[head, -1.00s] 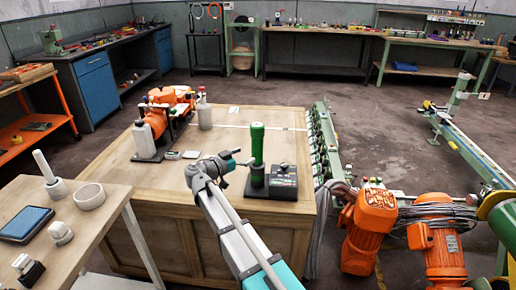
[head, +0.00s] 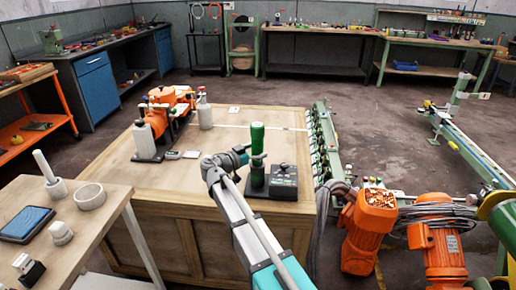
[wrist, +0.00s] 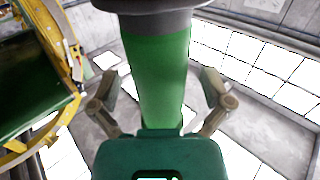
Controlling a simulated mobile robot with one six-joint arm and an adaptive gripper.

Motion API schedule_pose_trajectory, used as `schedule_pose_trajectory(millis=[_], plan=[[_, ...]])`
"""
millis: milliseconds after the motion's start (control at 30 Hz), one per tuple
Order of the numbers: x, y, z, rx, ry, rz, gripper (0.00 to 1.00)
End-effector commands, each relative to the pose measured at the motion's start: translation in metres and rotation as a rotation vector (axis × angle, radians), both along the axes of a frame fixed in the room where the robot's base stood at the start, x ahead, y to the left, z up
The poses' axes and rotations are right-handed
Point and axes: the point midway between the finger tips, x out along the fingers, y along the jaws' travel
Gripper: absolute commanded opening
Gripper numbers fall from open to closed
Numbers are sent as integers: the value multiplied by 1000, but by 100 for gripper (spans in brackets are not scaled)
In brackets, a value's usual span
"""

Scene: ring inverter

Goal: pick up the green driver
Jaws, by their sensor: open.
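The green driver (head: 257,139) stands upright in a dark holder (head: 284,184) on the wooden workbench. My gripper (head: 251,157) is at the driver's lower part, coming from the left in the head view. In the wrist view the green driver (wrist: 158,75) fills the middle, with a grey part at the top of the picture. My gripper (wrist: 160,92) is open, with one finger on each side of the driver. Gaps show between the fingers and the green surface. The arm hides part of the holder's left side.
White-topped bottles (head: 205,113) and an orange machine (head: 172,97) stand at the bench's back left. Small flat boxes lie near them. A side table (head: 110,212) with a tablet and grey parts is at the left. Orange motors (head: 368,230) stand at the right. The bench's left middle is clear.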

Motion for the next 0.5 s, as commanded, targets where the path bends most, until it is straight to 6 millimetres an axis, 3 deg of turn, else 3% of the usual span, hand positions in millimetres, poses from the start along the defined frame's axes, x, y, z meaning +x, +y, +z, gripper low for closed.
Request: schedule_pose_trajectory(millis=[467,500], plan=[[0,0,0,0,0,0,99],[0,0,0,0,0,0,95]])
